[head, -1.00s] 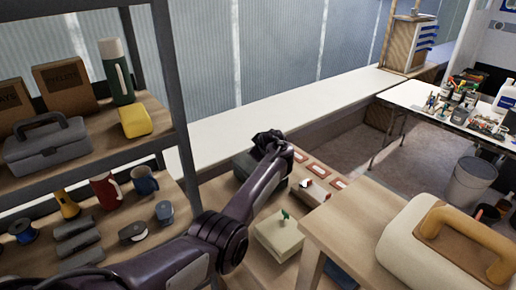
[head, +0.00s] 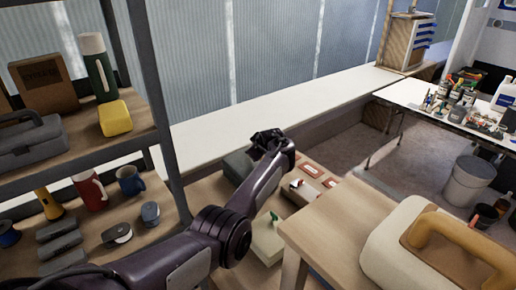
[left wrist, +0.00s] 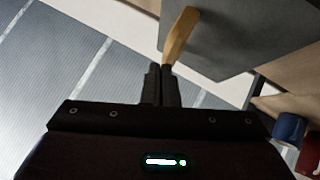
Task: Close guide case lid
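A grey case part (head: 238,166), which may belong to the guide case, shows behind my left arm on the low wooden surface. My forearm hides much of it. My left gripper (head: 266,140) is above and just beside it. In the left wrist view, a flat grey panel (left wrist: 235,45) fills the upper right, with a tan strip (left wrist: 179,35) against it. The fingers of my left gripper (left wrist: 162,75) are close together, their tips at the strip's lower end. I cannot tell whether they hold it. My right gripper is not in view.
Red-labelled blocks (head: 312,170) and a pale block with a green piece (head: 267,240) lie right of my arm. A wooden table (head: 325,225) with a cream, tan-handled object (head: 425,250) stands at right. A loaded shelf (head: 165,130) is at left. The white ledge (head: 230,118) behind is clear.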

